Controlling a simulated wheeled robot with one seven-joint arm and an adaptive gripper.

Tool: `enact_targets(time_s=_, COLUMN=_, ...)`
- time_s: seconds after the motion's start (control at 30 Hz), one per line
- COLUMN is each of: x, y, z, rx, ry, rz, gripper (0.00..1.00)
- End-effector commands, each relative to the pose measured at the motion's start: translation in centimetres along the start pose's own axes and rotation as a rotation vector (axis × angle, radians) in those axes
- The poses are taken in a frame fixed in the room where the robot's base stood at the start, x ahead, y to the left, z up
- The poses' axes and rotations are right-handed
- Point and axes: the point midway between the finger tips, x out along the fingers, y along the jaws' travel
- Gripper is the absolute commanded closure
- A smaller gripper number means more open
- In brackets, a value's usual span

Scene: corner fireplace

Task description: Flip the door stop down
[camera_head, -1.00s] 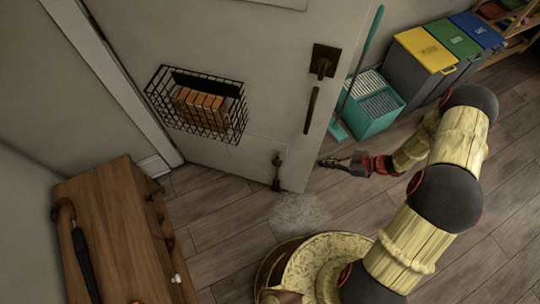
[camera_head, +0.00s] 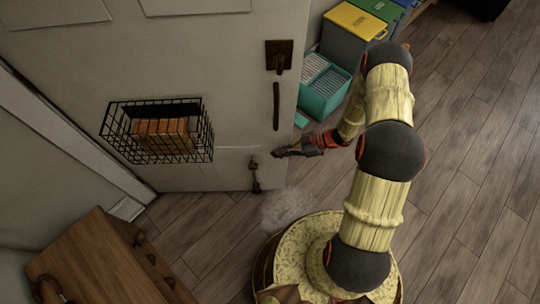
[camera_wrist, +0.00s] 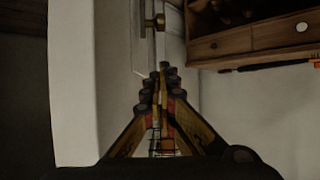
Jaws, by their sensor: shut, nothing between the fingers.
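The door stop (camera_head: 255,176) is a small dark brass piece mounted low on the white door (camera_head: 210,168), near its free edge. Its lower end is close to the floor; I cannot tell whether it touches. In the wrist view, brass parts of it (camera_wrist: 157,22) show just beyond the fingertips. My gripper (camera_head: 278,153) is shut and empty, at the door's free edge, to the right of and slightly above the door stop in the head view. In the wrist view, the closed fingers (camera_wrist: 162,72) point toward the door stop; contact cannot be told.
A black wire basket (camera_head: 112,128) with orange-brown blocks hangs on the door. A dark handle (camera_head: 276,106) is above my gripper. A wooden cabinet (camera_head: 95,262) stands at the lower left. A teal box (camera_head: 325,95) and a yellow-lidded bin (camera_head: 352,22) stand behind the door edge.

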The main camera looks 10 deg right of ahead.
Motion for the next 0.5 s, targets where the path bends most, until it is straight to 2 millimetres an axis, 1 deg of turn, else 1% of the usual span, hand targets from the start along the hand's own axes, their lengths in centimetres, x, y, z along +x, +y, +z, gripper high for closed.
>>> enact_targets(time_s=0.03, x=1.0, y=-0.1, z=0.2, rx=0.0, ry=0.0, rz=-0.004, gripper=1.0)
enact_targets(time_s=0.3, x=6.3, y=-0.2, z=0.3, rx=0.0, ry=0.0, rz=-0.005, gripper=1.0)
enact_targets(time_s=0.47, x=9.2, y=-0.2, z=0.3, rx=-0.001, ry=0.0, rz=-0.004, gripper=1.0)
enact_targets(time_s=0.5, x=9.6, y=-0.1, z=1.1, rx=0.001, ry=0.0, rz=-0.002, gripper=1.0)
